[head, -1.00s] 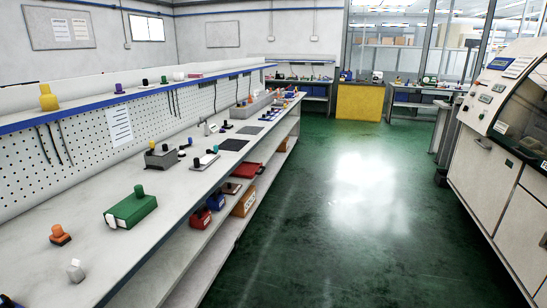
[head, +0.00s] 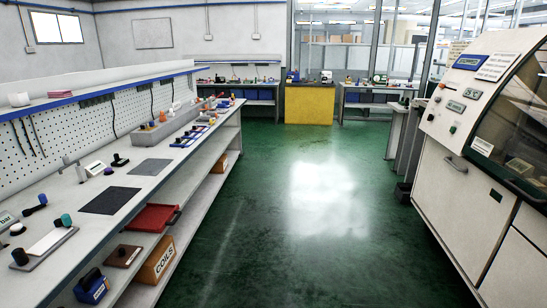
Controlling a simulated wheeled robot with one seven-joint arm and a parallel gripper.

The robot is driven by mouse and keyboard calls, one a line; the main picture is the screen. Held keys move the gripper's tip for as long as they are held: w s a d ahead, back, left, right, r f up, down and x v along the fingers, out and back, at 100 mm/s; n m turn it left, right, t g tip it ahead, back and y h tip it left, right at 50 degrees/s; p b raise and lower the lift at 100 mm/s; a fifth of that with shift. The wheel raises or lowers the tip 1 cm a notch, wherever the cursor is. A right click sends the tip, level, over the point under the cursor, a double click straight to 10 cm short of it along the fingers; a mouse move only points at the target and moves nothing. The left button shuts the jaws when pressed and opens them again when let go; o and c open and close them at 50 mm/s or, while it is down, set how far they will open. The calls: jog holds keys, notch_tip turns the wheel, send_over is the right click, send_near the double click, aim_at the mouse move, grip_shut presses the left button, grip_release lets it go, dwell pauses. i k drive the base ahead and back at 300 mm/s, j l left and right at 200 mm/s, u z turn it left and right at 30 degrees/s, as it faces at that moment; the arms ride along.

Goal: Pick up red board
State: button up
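I cannot make out a clear red board. A flat red tray-like thing (head: 154,217) with a dark handle sits on the lower shelf under the left bench, and I cannot tell what lies in it. A small pinkish-red stack (head: 60,94) lies on the bench's upper shelf at the far left. My gripper is not in view.
The long left bench (head: 62,226) holds dark mats, tools and small parts. A box marked COILS (head: 157,260) and a blue bin (head: 91,287) are on its shelf. A large machine (head: 470,180) stands right. The green floor (head: 300,240) between is clear.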

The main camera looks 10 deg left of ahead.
aim_at(194, 128)
jog(key=i, duration=3.8)
jog(key=i+u, duration=0.25)
jog(key=i, duration=0.35)
jog(key=i+l+u, duration=0.2)
jog(key=i, duration=0.4)
jog(key=i+l+u, duration=0.1)
jog(key=i+u, duration=0.15)
jog(key=i, duration=0.35)
jog(key=i+u, duration=0.45)
jog(key=i+l+u, duration=0.65)
jog(key=i+u, duration=0.2)
